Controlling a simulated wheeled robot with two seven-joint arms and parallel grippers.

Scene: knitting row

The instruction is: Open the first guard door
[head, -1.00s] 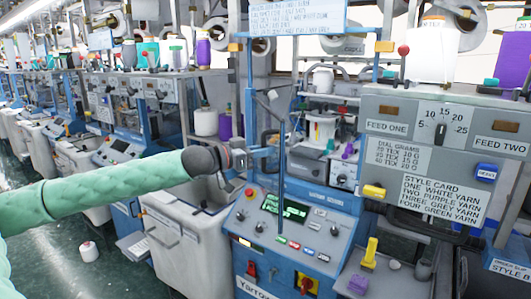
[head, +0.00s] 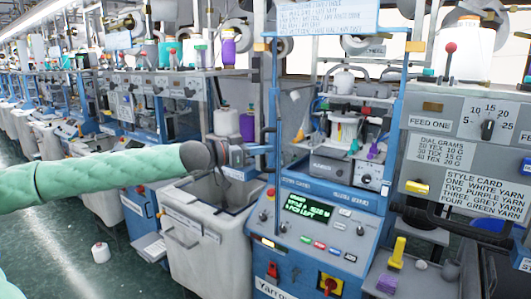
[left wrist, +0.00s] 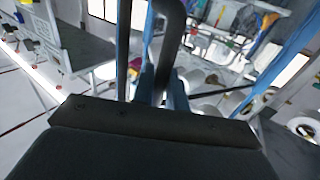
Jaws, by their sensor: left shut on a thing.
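The first guard door (head: 278,95) is a blue-framed door on the near knitting machine. It stands swung out, seen nearly edge-on at the left of the machine's opening. Its dark bar handle (head: 266,136) is on the door's edge. My left gripper (head: 268,149) reaches in from the left and is shut on this handle. In the left wrist view the dark handle (left wrist: 170,45) runs up between the blue fingers of my left gripper (left wrist: 164,92). My right gripper is not in view.
A blue control panel (head: 315,215) with a lit screen sits below the opening. A grey-white bin (head: 205,250) stands under my left arm. A white cone (head: 101,252) lies on the green floor. Yarn cones (head: 226,122) stand left of the door.

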